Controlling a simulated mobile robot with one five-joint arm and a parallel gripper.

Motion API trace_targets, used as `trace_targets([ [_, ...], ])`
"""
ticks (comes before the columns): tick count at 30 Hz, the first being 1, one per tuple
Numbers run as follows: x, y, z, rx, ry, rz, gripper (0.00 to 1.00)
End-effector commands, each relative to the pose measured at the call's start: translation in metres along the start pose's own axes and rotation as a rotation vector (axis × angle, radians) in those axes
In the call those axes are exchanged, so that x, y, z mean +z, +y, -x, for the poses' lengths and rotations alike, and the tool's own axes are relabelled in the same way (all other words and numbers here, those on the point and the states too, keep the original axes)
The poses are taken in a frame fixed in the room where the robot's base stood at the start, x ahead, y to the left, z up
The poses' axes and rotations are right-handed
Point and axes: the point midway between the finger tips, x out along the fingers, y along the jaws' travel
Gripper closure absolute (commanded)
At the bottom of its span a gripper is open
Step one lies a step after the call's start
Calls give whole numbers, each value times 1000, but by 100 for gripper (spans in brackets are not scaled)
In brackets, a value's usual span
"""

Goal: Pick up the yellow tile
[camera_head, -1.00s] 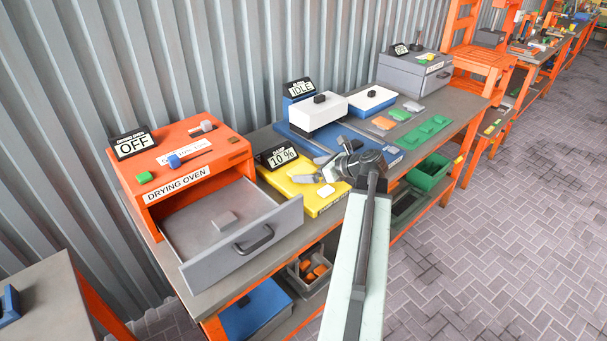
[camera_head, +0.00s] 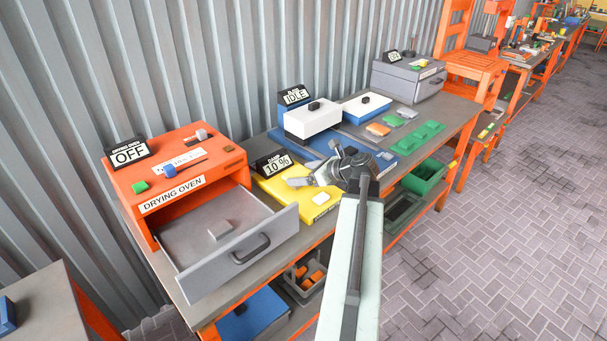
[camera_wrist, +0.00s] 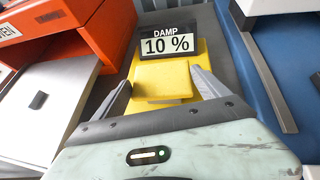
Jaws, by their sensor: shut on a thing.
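The yellow tile (camera_wrist: 162,82) shows in the wrist view as a flat square over the yellow base of the scale with the "DAMP 10 %" sign (camera_wrist: 166,44). My gripper (camera_wrist: 162,76) has one grey finger along each side of the tile and is shut on it. In the head view my gripper (camera_head: 308,181) is over the yellow scale (camera_head: 275,181). The tile is hard to tell from the scale there. I cannot tell whether the tile touches the base.
The orange drying oven (camera_head: 190,180) stands left, its grey drawer (camera_head: 205,260) pulled out with a small grey block inside. Blue equipment (camera_head: 378,158) stands right of the scale. Green tiles (camera_head: 420,136) lie farther right. The brick floor (camera_head: 500,240) is open at right.

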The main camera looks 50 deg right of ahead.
Motion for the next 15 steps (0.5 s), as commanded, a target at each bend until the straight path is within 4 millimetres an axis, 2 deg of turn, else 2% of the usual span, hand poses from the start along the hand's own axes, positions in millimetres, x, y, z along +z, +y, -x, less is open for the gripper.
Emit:
trace_targets([
  [1,11,0,6,0,0,0,56],
  [4,25,0,14,0,0,0,56],
  [6,10,-4,26,-4,0,-2,56],
  [8,5,-6,38,-3,0,-2,56],
  [15,-21,-19,99,-5,0,-3,56],
])
